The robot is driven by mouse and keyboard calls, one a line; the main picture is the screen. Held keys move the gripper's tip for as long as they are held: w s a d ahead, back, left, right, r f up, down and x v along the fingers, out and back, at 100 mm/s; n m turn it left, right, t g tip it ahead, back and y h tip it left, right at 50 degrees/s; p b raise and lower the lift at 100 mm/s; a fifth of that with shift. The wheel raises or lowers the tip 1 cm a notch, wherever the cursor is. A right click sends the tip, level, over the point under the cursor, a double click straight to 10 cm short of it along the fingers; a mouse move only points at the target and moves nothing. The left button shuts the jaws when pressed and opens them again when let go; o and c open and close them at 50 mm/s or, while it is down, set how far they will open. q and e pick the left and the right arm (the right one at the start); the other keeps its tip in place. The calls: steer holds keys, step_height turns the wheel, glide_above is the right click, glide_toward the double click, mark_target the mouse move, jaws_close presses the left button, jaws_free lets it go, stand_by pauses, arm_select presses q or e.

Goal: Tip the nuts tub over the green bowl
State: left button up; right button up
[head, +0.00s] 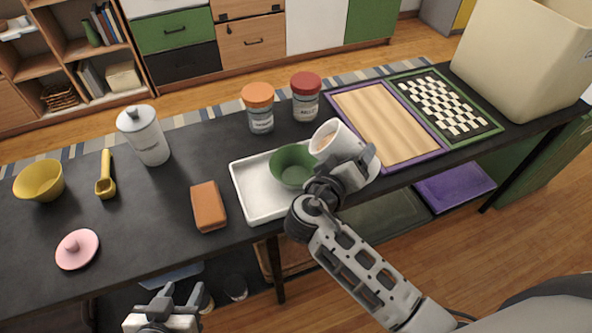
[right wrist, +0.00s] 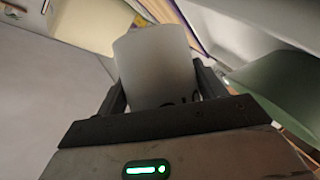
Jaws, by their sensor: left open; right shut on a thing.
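The white nuts tub (head: 334,138) is tilted in my right gripper (head: 352,170), its open mouth facing left and up in the head view, with tan contents inside. My right gripper is shut on it. The tub also shows between the fingers in the right wrist view (right wrist: 157,65). The green bowl (head: 292,166) stands on the white tray (head: 251,189), just left of the tub. It shows at the right in the right wrist view (right wrist: 282,95). The tub's mouth is close to the bowl's right rim. My left gripper (head: 170,300) is open and empty at the bottom left, off the table's front edge.
An orange-lidded jar (head: 259,110) and a red-lidded jar (head: 306,98) stand behind the tray. A brown block (head: 208,206) lies left of it. A purple-framed board (head: 388,122), a chessboard (head: 445,103) and a large cream bin (head: 520,55) are to the right.

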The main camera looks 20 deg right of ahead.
steer(key=shift+d+r+n, duration=0.1)
steer(key=shift+r+n, duration=0.05)
steer(key=shift+n, duration=0.15)
steer(key=shift+h, duration=0.3)
steer(key=shift+r+n+p, duration=0.35)
steer(key=shift+n+p, duration=0.05)
steer(key=shift+p, duration=0.15)
steer(key=shift+r+h, duration=0.1)
steer(key=shift+h, duration=0.2)
